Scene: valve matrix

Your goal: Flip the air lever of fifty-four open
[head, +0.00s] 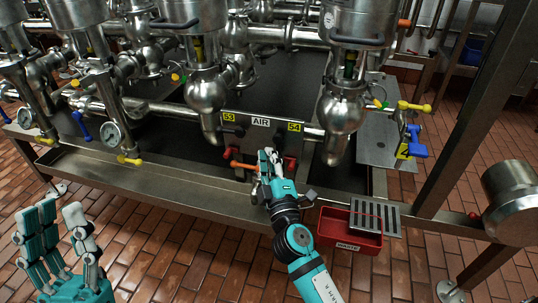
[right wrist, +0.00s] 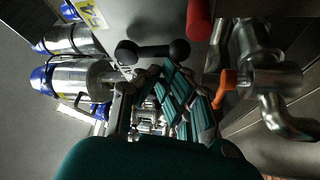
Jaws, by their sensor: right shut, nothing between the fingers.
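The AIR panel (head: 262,123) carries a yellow 53 label (head: 229,117) on the left and a yellow 54 label (head: 294,127) on the right. My right gripper (head: 266,158) is shut and empty in front of the panel, below the labels. It hides part of the panel's lower levers. A red handle (head: 290,164) shows just right of it, below 54. In the right wrist view, a black lever with rounded ends (right wrist: 152,53) lies just beyond the fingers (right wrist: 172,98); contact cannot be told. My left gripper (head: 62,232) is open and empty, far left.
An orange handle (head: 242,165) sits left of my right gripper. A red WASTE bin (head: 348,238) hangs at the front rail (head: 180,196). Steel valve bodies (head: 342,112) stand on both sides of the panel. A yellow-and-blue valve handle (head: 412,145) is to the right.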

